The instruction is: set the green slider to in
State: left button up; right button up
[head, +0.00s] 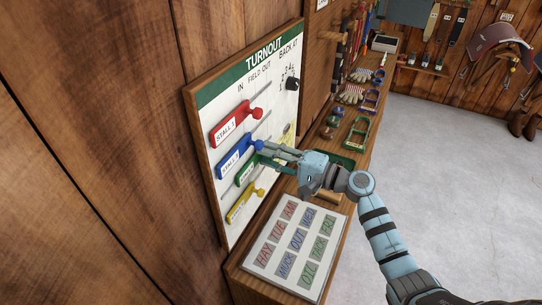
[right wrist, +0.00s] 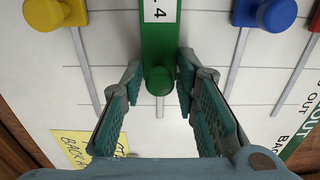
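The TURNOUT board (head: 203,100) on the wall carries red, blue, green and yellow sliders on slanting slots. The green slider (head: 245,171) is partly hidden behind my right gripper (head: 270,154) in the head view. In the right wrist view the green slider (right wrist: 158,40) comes down between the fingers, its round knob (right wrist: 159,82) further along its slot than the blue and yellow knobs. My right gripper (right wrist: 158,88) is open, one finger on each side of the green slider, with narrow gaps showing. My left gripper is not in view.
The blue slider (head: 236,158) and yellow slider (head: 243,206) sit close on either side; the red slider (head: 232,127) is above. A yellow note (right wrist: 88,148) is on the board. A lettered panel (head: 258,256) lies on the bench below. Floor on the right is clear.

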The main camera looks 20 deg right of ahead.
grip_shut()
